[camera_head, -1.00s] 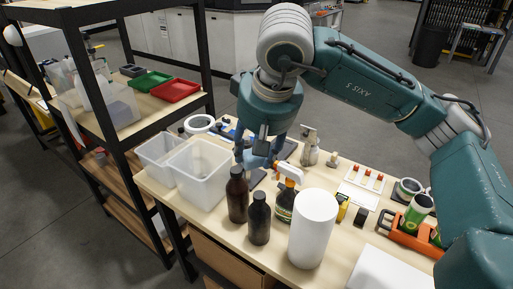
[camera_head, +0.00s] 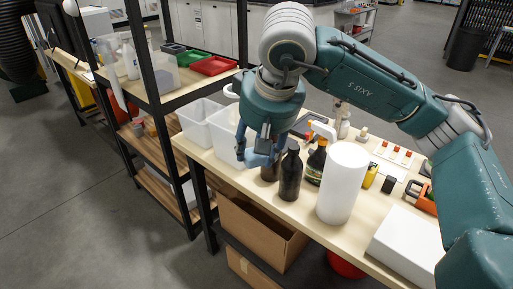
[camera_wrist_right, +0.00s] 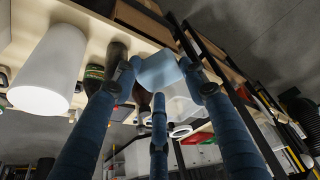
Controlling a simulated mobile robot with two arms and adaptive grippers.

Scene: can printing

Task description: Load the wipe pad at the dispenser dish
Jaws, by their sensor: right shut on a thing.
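My right gripper (camera_head: 257,158) hangs at the table's front edge, left of the dark bottles and in front of the clear bins. In the right wrist view, its blue fingers (camera_wrist_right: 160,85) are shut on a pale blue pad (camera_wrist_right: 158,71), held at the fingertips. I cannot make out the dispenser dish with certainty. A white ring-shaped thing (camera_wrist_right: 181,131) shows behind the fingers in the wrist view. My left gripper is not in view.
Dark bottles (camera_head: 290,175), a spray bottle (camera_head: 317,160) and a white roll (camera_head: 343,183) stand close to the right of my gripper. Clear bins (camera_head: 196,122) are behind it. A shelf rack post (camera_head: 145,60) rises at the left. An open cardboard box (camera_head: 262,235) sits below the table.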

